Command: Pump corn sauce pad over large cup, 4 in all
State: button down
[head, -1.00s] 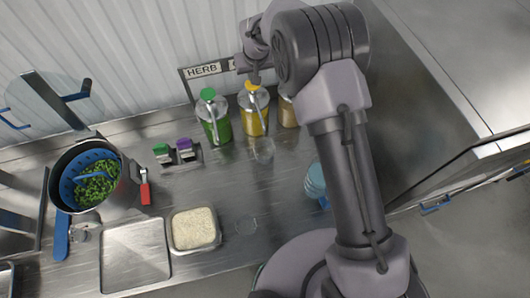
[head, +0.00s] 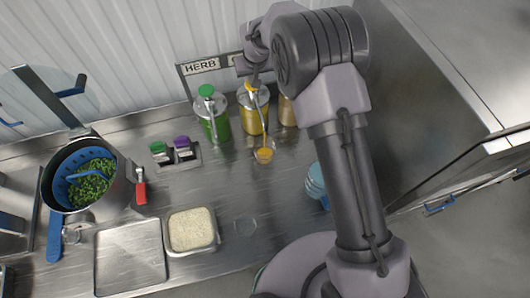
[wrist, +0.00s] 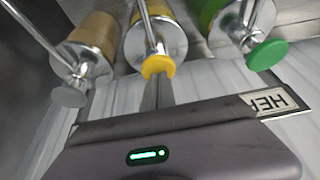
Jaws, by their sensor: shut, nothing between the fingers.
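The corn sauce bottle (head: 254,119) is a clear jar of yellow sauce with a steel lid and a yellow pump head, standing at the back of the counter. Its yellow pump pad (wrist: 158,66) shows in the wrist view. A clear cup (head: 264,155) stands just in front of the bottle, with yellow sauce inside. My gripper (head: 254,78) is shut and empty, right at the top of the yellow pump. I cannot tell whether it touches the pad. Its fingers also show in the wrist view (wrist: 151,95), beside the yellow pad.
A green sauce bottle (head: 211,122) stands left of the corn sauce, and a tan one (head: 287,111) right of it. A label board (head: 203,68) is behind them. A rice tray (head: 191,231), a clear cup or lid (head: 245,225) and blue cups (head: 316,180) are in front.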

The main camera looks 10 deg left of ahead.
jog(key=shift+f, duration=0.4)
jog(key=shift+r, duration=0.1)
jog(key=shift+r+p, duration=0.65)
jog(key=shift+r, duration=1.15)
jog(key=shift+f, duration=0.15)
